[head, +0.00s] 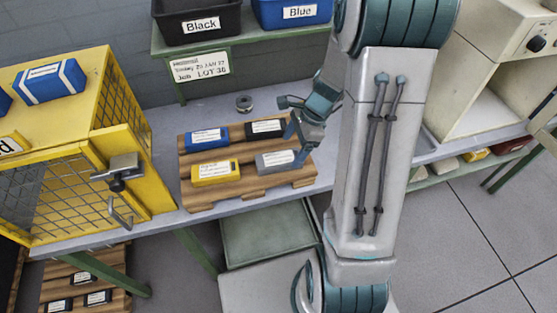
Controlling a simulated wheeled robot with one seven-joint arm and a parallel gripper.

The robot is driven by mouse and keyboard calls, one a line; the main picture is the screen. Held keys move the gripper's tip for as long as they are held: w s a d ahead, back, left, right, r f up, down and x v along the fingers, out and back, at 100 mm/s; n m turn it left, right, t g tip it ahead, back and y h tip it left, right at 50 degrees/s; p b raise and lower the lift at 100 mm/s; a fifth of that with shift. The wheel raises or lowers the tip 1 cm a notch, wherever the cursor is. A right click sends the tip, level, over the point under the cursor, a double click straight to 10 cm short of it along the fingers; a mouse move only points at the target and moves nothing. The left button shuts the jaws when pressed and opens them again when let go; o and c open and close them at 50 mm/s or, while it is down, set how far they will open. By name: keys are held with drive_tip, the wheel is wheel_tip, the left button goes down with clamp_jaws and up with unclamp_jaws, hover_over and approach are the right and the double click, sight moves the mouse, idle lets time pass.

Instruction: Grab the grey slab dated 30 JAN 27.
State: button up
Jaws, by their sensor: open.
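A grey slab (271,162) with a white label lies at the front right of a wooden board (250,186) on the bench. Its label is too small to read, so I cannot tell its date. My gripper (301,152) is just right of and above the grey slab, and its fingers point down near the slab's right end. I cannot tell whether they touch it. My gripper is open. A blue slab (207,138), a black slab (266,128) and a yellow slab (215,173) lie on the same board, each with a white label.
A yellow mesh cabinet (150,170) with a latch stands left. Black (198,27) and blue (291,12) labelled bins sit on a green shelf behind, above a lot sign (199,67). A white machine (478,80) stands right.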

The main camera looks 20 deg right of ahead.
sight(282, 157)
drive_tip(key=shift+w+a+p+x, duration=0.1)
drive_tip(key=shift+a+p+x, duration=0.1)
drive_tip(key=shift+x, duration=1.15)
drive_tip(key=shift+w+a+p+x, duration=0.1)
drive_tip(key=shift+a+x, duration=0.1)
drive_tip(key=shift+x, duration=1.2)
drive_tip(key=shift+r, duration=0.25)
drive_tip(key=shift+c, duration=0.4)
drive_tip(key=c, duration=1.2)
drive_tip(key=shift+o, duration=0.2)
